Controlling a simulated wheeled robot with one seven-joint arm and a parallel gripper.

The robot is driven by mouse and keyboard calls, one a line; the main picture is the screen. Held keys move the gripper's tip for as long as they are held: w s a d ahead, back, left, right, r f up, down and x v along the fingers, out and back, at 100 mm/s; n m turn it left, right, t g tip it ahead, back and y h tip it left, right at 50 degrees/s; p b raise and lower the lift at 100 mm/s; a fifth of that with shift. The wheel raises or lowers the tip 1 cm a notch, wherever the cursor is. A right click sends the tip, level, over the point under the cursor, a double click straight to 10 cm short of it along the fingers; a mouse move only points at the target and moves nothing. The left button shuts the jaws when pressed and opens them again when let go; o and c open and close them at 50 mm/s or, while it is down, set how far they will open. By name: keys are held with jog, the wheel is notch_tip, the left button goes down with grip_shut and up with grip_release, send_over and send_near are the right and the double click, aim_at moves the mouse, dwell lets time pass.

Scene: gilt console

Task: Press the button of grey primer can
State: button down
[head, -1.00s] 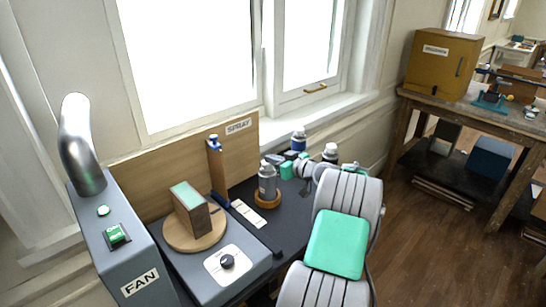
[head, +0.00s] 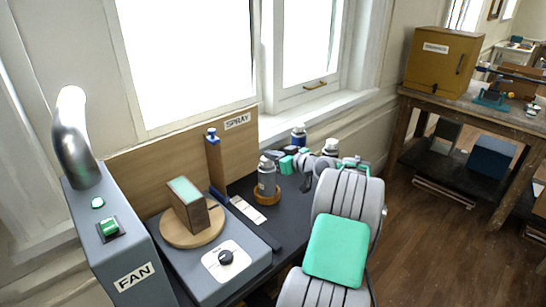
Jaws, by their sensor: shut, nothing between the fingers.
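The grey primer can (head: 266,181) stands upright in a round wooden holder (head: 267,198) on the dark bench top. It has a pale cap at its top; the button itself is too small to make out clearly. My gripper (head: 307,181) is to the right of the can, at the far end of my grey and green arm. It is shut and empty, and apart from the can. My arm hides part of the gripper and the bench behind it.
A grey box marked FAN (head: 135,262) with a metal duct stands at left. A wooden block (head: 189,206) rests on a round board beside a dial (head: 226,257). A SPRAY board (head: 160,160) stands behind. Bottles (head: 298,137) stand behind my gripper. A pale card (head: 247,210) lies before the can.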

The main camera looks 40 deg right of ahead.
notch_tip(320, 180, up, 3)
jog(key=b+v, duration=0.2)
jog(key=v, duration=0.8)
jog(key=shift+r, duration=0.2)
dwell(0.4)
